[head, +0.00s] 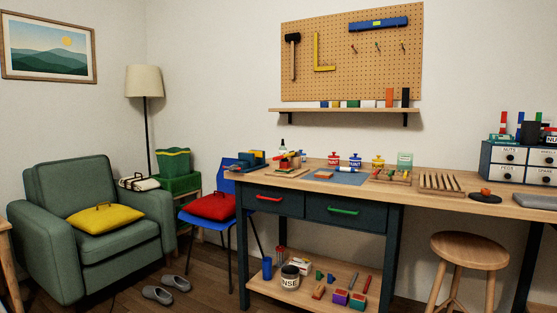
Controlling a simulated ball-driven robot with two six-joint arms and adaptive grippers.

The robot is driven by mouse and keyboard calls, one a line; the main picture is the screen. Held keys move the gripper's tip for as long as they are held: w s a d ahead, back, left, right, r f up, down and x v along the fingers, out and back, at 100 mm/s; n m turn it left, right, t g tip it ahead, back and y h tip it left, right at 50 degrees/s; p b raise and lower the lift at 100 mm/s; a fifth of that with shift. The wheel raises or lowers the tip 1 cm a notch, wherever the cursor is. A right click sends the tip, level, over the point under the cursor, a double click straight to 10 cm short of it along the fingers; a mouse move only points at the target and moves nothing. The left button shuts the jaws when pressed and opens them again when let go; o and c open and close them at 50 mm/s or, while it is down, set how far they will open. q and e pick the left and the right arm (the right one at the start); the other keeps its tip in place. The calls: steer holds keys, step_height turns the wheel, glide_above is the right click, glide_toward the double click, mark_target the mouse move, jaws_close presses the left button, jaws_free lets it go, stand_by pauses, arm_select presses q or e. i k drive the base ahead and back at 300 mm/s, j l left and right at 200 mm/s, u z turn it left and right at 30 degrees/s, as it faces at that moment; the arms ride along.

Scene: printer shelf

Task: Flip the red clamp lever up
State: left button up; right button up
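The workbench (440,192) stands along the back wall. On its left part is a small wooden fixture (292,172) with red and orange parts. One red part may be the clamp lever, but it is too small to tell whether it lies flat or stands up. A blue vise-like block (251,160) sits to its left at the bench's end. Neither of my grippers is in the view.
A blue mat (350,178), labelled pots, wooden racks (440,184) and a drawer box (512,176) stand on the bench. A stool (470,251) is in front at right. A blue chair (228,178) and green armchair (70,260) stand left. Slippers (157,295) lie on the floor.

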mark_target(283, 158)
steer(key=i+j+z, duration=0.1)
steer(key=j, duration=0.25)
steer(key=i+j+z, duration=0.15)
steer(key=j, duration=0.2)
steer(key=i+j+z, duration=0.1)
steer(key=j, duration=0.25)
steer(key=i+j+z, duration=0.1)
steer(key=j, duration=0.3)
steer(key=i+l, duration=0.4)
steer(key=i, duration=0.2)
steer(key=i+l+u, duration=0.1)
steer(key=i+l, duration=0.3)
steer(key=i, duration=0.25)
steer(key=i+l, duration=0.45)
steer(key=i, duration=0.15)
